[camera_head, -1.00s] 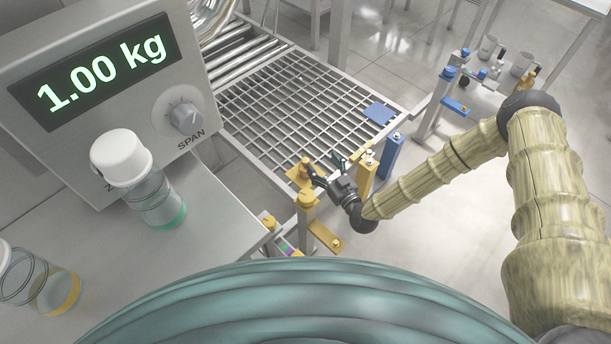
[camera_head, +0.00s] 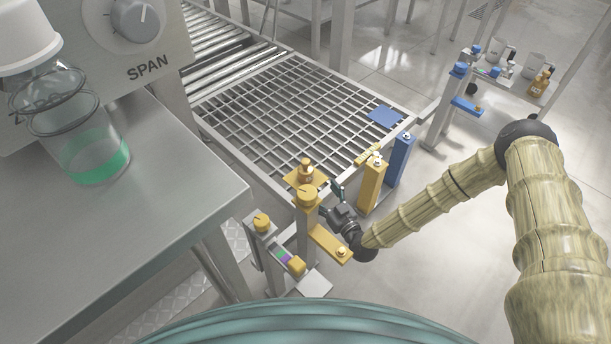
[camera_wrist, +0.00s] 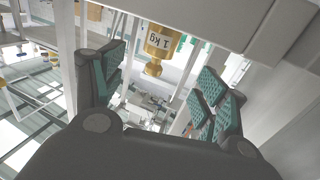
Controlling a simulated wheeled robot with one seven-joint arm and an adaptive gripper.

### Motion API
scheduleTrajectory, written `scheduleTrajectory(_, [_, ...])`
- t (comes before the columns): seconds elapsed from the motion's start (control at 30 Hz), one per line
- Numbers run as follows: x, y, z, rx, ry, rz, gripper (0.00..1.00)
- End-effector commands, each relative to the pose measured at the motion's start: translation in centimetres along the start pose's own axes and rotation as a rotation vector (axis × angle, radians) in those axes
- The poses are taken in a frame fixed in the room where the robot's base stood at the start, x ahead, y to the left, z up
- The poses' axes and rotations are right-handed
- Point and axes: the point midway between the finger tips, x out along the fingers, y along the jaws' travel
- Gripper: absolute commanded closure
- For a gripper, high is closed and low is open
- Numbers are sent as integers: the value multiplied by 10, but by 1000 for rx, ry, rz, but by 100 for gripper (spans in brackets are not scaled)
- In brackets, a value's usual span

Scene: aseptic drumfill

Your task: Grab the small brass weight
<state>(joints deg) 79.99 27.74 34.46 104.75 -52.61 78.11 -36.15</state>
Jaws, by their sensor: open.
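A small brass weight (camera_head: 305,172) with a knob on top stands on a yellow pad (camera_head: 291,181) at the near corner of the metal grate. In the wrist view the weight (camera_wrist: 160,42) appears upside down, marked "1 kg", above and between my fingers. My gripper (camera_head: 331,205) is in front of and below the weight, partly hidden by a yellow-capped post. In the wrist view my gripper (camera_wrist: 160,90) is open, with teal pads apart on both sides and nothing between them. The weight looks a little beyond the fingertips, not touched.
The yellow-capped post (camera_head: 306,215) stands close to my gripper. A yellow post (camera_head: 371,188) and a blue post (camera_head: 399,160) stand to its right. A steel bench (camera_head: 190,200) with a jar is at left. Another brass-coloured object (camera_head: 540,84) sits on the far right table.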

Motion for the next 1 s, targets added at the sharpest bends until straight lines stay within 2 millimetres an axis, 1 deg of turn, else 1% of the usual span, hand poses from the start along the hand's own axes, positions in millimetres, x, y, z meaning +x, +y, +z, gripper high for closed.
scheduleTrajectory(0.3, [41,0,2,0,2,1,27])
scheduleTrajectory(0.57, [60,1,2,0,1,1,27])
scheduleTrajectory(0.83, [91,1,2,0,1,0,27])
scheduleTrajectory(1.0, [102,1,-1,0,0,0,27])
